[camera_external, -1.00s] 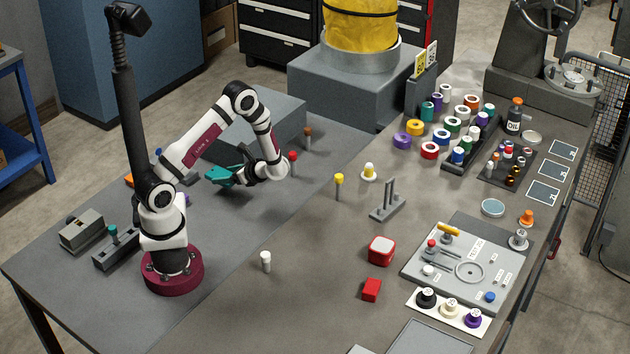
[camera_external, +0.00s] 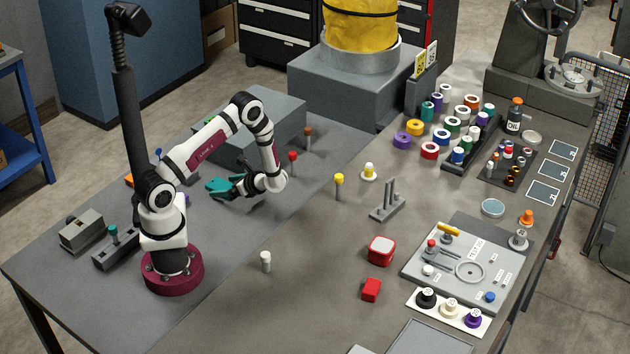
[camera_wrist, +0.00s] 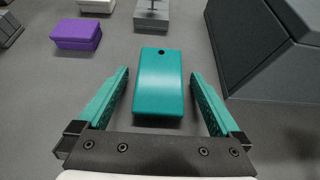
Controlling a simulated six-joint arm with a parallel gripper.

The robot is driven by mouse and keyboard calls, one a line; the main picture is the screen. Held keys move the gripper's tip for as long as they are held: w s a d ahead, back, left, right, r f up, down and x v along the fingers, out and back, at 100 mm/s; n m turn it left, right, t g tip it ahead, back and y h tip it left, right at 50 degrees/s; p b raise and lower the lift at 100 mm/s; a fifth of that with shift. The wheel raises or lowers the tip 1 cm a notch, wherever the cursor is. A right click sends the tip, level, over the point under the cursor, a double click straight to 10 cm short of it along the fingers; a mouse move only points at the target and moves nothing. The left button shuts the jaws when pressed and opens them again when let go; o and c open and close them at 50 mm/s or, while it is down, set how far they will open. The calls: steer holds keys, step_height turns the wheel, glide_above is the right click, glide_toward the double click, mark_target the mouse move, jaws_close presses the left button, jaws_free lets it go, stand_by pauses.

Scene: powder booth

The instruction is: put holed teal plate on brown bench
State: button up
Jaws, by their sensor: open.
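The holed teal plate (camera_wrist: 158,84) lies flat on the grey surface in the wrist view, with a small dark hole near its far end. My gripper (camera_wrist: 158,82) is open, with one teal finger on each side of the plate and a gap on both sides. In the external view my gripper (camera_external: 222,186) is low over the grey left part of the worktop; I cannot separate the plate from the teal fingers there. The brown bench (camera_external: 320,265) is the brownish surface to the right of the grey part.
A large grey box (camera_wrist: 268,45) stands close on the right in the wrist view. A purple block (camera_wrist: 77,35) and a grey block (camera_wrist: 151,15) lie beyond the plate. Coloured pegs, including a red-topped one (camera_external: 292,160), stand near the arm. The bench's near middle has free room.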

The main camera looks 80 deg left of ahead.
steer(key=v, duration=1.2)
steer(key=shift+d+r, duration=0.15)
steer(key=shift+r, duration=0.15)
steer(key=d+r+n+t+h, duration=0.1)
steer(key=d+r+t, duration=0.1)
steer(key=d+r, duration=0.35)
steer(key=s+d+r+n+t+h, duration=0.1)
steer(key=s+d+r+t+h, duration=0.2)
steer(key=s+d+r, duration=0.2)
steer(key=s+d+r+n+t+h, duration=0.1)
steer(key=s+d+r, duration=0.4)
steer(key=d, duration=0.5)
steer(key=shift+s+d+r+t+h, duration=0.15)
steer(key=shift+s+d+t+h, duration=0.05)
steer(key=shift+s+t+h, duration=0.85)
